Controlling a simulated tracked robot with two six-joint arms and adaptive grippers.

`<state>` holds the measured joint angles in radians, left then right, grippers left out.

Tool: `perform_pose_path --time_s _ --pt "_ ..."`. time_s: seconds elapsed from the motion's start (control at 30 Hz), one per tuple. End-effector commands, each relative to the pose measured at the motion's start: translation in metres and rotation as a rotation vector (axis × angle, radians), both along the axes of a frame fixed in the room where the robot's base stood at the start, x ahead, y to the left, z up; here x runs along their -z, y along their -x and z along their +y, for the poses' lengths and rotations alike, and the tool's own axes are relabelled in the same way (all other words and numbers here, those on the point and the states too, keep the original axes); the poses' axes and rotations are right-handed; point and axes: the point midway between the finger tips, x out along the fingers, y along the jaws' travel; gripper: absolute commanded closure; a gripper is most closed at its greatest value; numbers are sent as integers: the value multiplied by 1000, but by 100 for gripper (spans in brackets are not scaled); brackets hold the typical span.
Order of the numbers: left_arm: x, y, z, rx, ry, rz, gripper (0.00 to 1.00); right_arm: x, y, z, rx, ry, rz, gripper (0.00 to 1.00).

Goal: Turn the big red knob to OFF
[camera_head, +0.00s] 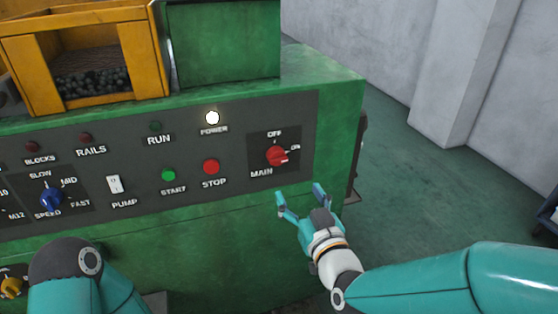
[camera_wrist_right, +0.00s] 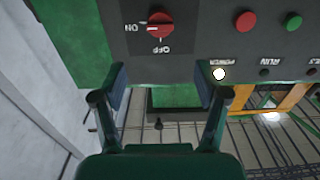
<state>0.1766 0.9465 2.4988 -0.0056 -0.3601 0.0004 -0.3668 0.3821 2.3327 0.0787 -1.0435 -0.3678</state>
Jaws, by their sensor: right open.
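The big red MAIN knob (camera_head: 277,156) sits on a dark plate at the right end of the green machine's panel. OFF is printed above it and ON to its right; its handle appears turned toward ON. In the right wrist view the knob (camera_wrist_right: 160,25) is at the top centre, with the labels upside down. My right gripper (camera_head: 299,192) is open and empty, below and slightly right of the knob, apart from it. Its two fingers (camera_wrist_right: 160,72) also show in the wrist view. My left arm enters at the lower left; its gripper does not show.
Left of the knob are the red STOP button (camera_head: 211,166), green START button (camera_head: 168,175), white PUMP switch (camera_head: 114,184) and blue SPEED knob (camera_head: 51,198). The POWER lamp (camera_head: 212,118) is lit. A yellow bin (camera_head: 40,62) stands on top. Open floor lies to the right.

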Motion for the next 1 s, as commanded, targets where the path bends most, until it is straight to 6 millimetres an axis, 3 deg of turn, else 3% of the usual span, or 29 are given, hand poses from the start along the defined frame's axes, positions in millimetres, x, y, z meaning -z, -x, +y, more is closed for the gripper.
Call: perform_pose_path --time_s 0.4,0.6,0.8,1.0 --pt "-22 0 0 0 0 0 60 0 -85 28 0 1 5 27" --pt "-29 0 0 0 0 0 60 0 -117 39 -2 1 5 27" --pt "-32 0 0 0 0 0 60 1 -134 44 -1 -1 4 27" --pt "-32 0 0 0 0 0 60 2 -138 45 -1 0 5 27"
